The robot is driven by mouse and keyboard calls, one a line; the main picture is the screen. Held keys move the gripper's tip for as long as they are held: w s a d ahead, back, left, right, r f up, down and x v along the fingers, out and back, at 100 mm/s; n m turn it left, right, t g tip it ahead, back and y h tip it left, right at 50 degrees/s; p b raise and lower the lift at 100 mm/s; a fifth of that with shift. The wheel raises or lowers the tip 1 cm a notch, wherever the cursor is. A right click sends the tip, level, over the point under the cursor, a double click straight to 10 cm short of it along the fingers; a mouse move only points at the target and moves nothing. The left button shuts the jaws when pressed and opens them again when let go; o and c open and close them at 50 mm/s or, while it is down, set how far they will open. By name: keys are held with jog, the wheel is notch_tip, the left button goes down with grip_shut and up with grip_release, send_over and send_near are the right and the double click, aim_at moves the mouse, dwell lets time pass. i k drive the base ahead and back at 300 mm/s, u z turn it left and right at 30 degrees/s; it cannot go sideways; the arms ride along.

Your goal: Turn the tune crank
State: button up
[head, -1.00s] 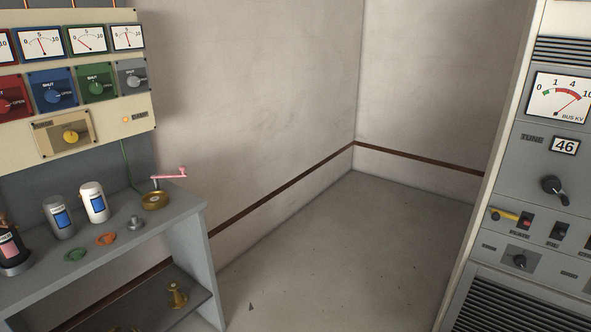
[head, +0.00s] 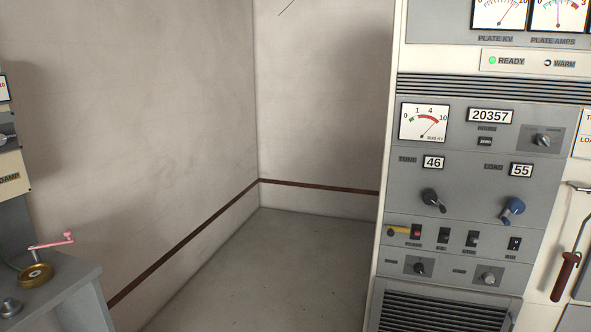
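The tune crank (head: 431,197) is a black knob with a short handle on the grey rack panel at the right of the head view. It sits below the TUNE label and its counter (head: 433,162), which reads 46. My gripper does not show in the head view, and nothing is seen touching the crank.
A blue load crank (head: 513,208) sits right of the tune crank, under a counter (head: 521,170) reading 55. Switches and a yellow lever (head: 398,231) lie below. A grey bench (head: 62,287) with a pink-handled crank (head: 52,241) stands left. The floor (head: 275,262) between is clear.

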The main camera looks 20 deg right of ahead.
aim_at(430, 197)
jog(key=u, duration=1.8)
jog(key=k, duration=0.1)
jog(key=z, duration=3.05)
